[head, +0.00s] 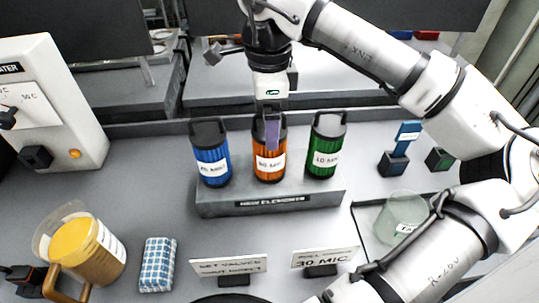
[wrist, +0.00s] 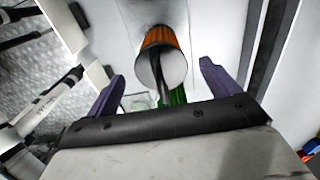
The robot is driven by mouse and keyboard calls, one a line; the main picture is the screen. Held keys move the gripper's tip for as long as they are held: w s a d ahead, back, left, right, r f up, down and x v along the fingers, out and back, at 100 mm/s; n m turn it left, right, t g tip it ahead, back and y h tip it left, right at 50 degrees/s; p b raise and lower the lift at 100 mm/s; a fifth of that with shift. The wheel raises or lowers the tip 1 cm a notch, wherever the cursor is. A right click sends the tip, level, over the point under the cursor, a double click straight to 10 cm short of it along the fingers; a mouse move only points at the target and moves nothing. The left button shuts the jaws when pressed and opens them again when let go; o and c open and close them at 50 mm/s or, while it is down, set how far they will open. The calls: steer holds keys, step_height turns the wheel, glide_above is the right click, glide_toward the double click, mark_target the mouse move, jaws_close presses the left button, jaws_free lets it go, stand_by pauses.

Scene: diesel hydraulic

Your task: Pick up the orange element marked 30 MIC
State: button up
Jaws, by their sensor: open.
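The orange element (head: 270,177) stands upright in the middle of the grey stand labelled NEW ELEMENTS (head: 225,206). Its white label reads 30 MIC, partly blurred, and a dark handle tops it. The blue element (head: 211,172) stands to its left and the green element (head: 326,157), marked 10 MIC, to its right. My gripper (head: 271,130) is at the top of the orange element, with a purple finger overlapping it in the head view. In the wrist view my gripper (wrist: 161,69) is open, fingers apart, with the orange element (wrist: 160,37) between and beyond them. Contact cannot be told.
A yellow-topped jug (head: 95,250) and a blue checked cloth (head: 158,264) are at the front left. Two sign cards, one reading PULL 30 MIC (head: 323,259), stand in front. A clear beaker (head: 402,215) is at the right, under my arm. A meter box (head: 60,100) stands left.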

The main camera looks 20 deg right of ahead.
mark_target(270, 166)
step_height(270, 166, down, 4)
steer(key=shift+d+r+b, duration=0.1)
steer(key=shift+b, duration=0.7)
steer(key=shift+r, duration=0.1)
steer(key=shift+c, duration=0.7)
steer(key=c, duration=1.3)
steer(key=shift+r, duration=0.15)
